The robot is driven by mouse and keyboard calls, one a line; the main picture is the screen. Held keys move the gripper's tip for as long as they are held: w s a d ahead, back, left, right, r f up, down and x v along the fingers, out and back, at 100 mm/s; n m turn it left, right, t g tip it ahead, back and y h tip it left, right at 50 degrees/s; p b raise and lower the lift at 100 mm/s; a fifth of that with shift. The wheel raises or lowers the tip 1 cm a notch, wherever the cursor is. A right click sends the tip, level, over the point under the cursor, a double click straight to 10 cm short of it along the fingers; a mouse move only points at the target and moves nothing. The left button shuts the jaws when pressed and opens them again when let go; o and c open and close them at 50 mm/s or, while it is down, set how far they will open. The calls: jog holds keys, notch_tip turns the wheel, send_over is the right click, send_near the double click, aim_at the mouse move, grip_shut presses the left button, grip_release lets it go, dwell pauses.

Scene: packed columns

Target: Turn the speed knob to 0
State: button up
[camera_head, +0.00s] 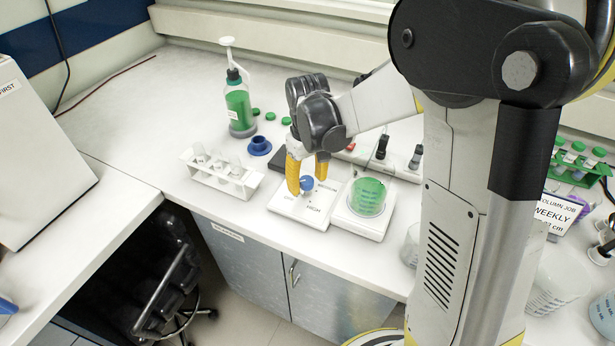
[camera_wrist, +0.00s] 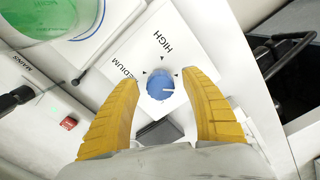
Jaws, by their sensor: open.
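The blue speed knob (camera_head: 307,183) sits on a small white box (camera_head: 283,204) on the bench. In the wrist view the knob (camera_wrist: 160,86) has a white pointer line facing right in the picture. The box (camera_wrist: 195,40) carries printed words HIGH and MEDIUM and small black triangles around the knob; any 0 mark is hidden. My gripper (camera_head: 307,181) is above the box with its yellow fingers open. In the wrist view the gripper (camera_wrist: 161,88) has one finger on each side of the knob, with gaps between.
A beaker of green liquid (camera_head: 368,195) stands on a white plate unit (camera_head: 362,225) right of the box. A vial rack (camera_head: 218,176) stands to the left. A green bottle (camera_head: 238,108) is behind. A power strip with a red switch (camera_wrist: 68,123) lies close by.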

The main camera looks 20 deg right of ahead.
aim_at(308, 181)
notch_tip(308, 181, up, 12)
dwell(0.4)
jog(key=shift+s, duration=0.1)
